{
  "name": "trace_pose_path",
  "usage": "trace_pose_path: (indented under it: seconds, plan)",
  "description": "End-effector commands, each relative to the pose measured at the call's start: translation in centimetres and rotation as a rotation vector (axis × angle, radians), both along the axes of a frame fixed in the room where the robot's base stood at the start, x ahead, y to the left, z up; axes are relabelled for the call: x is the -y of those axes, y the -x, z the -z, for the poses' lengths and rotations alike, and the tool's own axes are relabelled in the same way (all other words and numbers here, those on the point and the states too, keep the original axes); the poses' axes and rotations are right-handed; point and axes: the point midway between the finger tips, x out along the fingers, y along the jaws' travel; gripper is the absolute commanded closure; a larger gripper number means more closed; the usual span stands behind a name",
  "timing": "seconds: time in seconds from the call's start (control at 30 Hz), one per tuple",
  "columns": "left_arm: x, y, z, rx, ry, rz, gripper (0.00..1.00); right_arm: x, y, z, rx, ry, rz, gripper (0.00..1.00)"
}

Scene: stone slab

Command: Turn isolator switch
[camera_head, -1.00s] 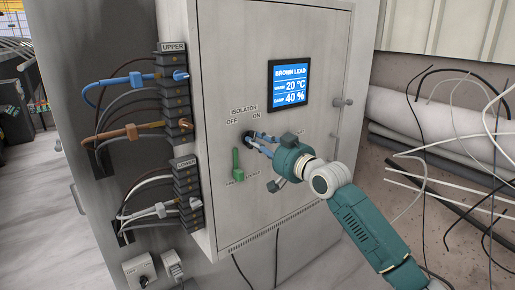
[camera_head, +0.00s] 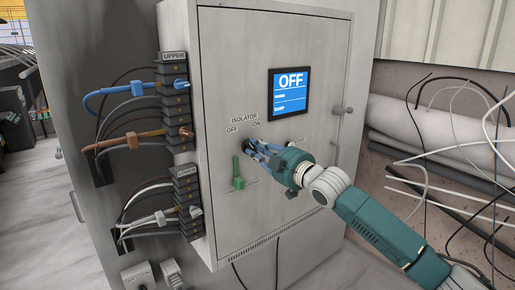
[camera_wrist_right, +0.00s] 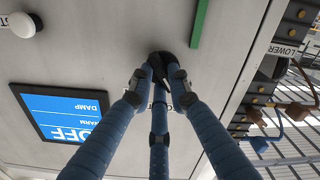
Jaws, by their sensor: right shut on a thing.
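The isolator switch (camera_head: 247,144) is a small dark knob on the grey cabinet front, under the label "ISOLATOR" with "OFF" and "ON" on either side. My right gripper (camera_head: 254,148) reaches it from the right, its blue fingers closed around the knob. In the right wrist view the black knob (camera_wrist_right: 163,59) sits between the fingertips of the gripper (camera_wrist_right: 161,76), which partly hide it. Its exact angle is hard to tell. The cabinet's blue screen (camera_head: 289,92) reads "OFF" in large letters. My left gripper is not in view.
Terminal blocks (camera_head: 176,100) with coloured cables line the cabinet's left side. Pipes and loose wires (camera_head: 450,125) are on the right. A small latch (camera_head: 344,110) sits at the door's right edge.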

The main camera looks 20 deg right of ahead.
Motion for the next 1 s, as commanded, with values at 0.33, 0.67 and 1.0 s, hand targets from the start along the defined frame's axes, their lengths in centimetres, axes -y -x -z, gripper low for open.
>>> trace_pose_path:
  seconds: [0.33,0.67,1.0]
  plan:
    - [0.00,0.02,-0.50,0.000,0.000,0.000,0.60,-0.02,0.00,-0.03,0.035,0.100,0.001,1.00]
    - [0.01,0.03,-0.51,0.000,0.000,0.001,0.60,-0.04,0.00,0.01,0.040,0.112,0.001,1.00]
    - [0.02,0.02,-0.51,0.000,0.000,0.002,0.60,-0.05,0.01,0.01,0.040,0.110,0.000,0.64]
